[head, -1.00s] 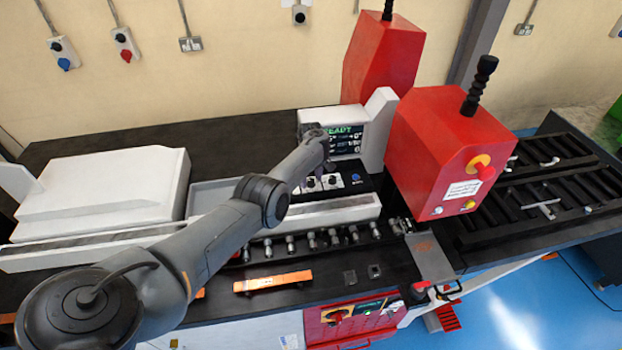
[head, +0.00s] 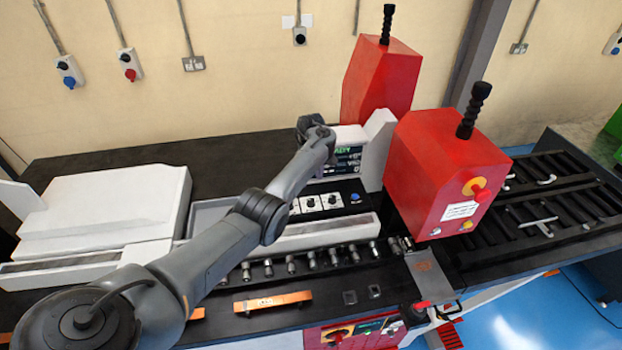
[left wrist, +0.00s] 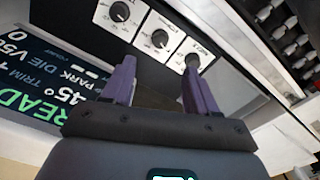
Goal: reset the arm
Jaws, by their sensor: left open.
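My left arm reaches in from the left in the head view, with its wrist in front of the control display (head: 347,160). In the left wrist view my left gripper (left wrist: 156,78) is open, its two purple-grey fingers apart and nothing between them. The fingers point toward the black panel with white-plated knobs (left wrist: 160,38), also in the head view (head: 322,202). The display (left wrist: 45,85) lies left of the fingers in the wrist view; part of it is hidden by my wrist in the head view. In the head view the fingertips are hidden. My right gripper is not in view.
The red bender heads (head: 445,175) stand right of the display. A row of metal dies (head: 290,263) and an orange bar (head: 272,302) lie along the front of the bench. A white cover (head: 105,210) is at left. The black bench behind it is clear.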

